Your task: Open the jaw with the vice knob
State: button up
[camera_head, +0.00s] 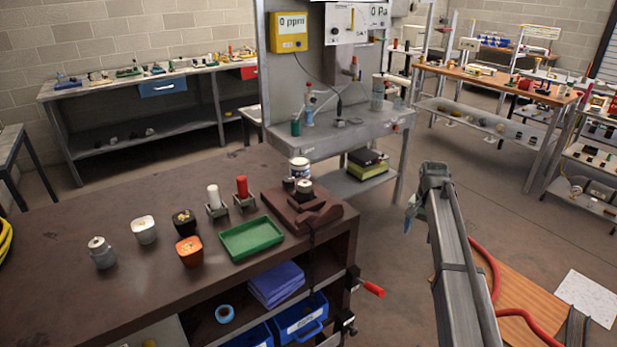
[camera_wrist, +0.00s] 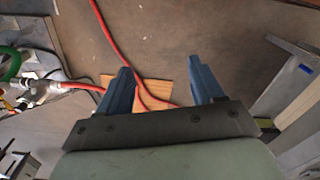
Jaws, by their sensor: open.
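A red knob (camera_head: 370,288) sticks out from a dark metal fitting (camera_head: 352,275) on the right end of the brown workbench; it looks like the vice knob. A second dark clamp-like part (camera_head: 345,324) sits just below it. I cannot tell how far any jaw stands open. My gripper (camera_head: 411,212) is above the floor, right of the bench and above the knob, well apart from it. In the wrist view my gripper (camera_wrist: 163,70) shows two blue fingers spread wide with nothing between them. I cannot make out the knob in the wrist view.
The workbench (camera_head: 60,240) holds a green tray (camera_head: 251,238), small pots and a brown block (camera_head: 300,210). Blue bins (camera_head: 300,318) stand on its shelf. A red hose (camera_head: 487,262) crosses the floor by a wooden board (camera_head: 530,295). Open floor lies right of the bench.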

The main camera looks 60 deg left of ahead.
jog(key=s+a+r+n, duration=0.1)
jog(key=s+a+r, duration=0.45)
jog(key=a, duration=0.45)
jog(key=s+a+r, duration=0.4)
jog(key=a+r, duration=0.3)
jog(key=a, duration=0.2)
jog(key=n, duration=0.1)
send_near(289, 179)
notch_tip(289, 179, down, 9)
jog(key=shift+f, duration=0.1)
jog(key=shift+a, duration=0.1)
jog(key=shift+c, duration=0.2)
jog(key=c, duration=1)
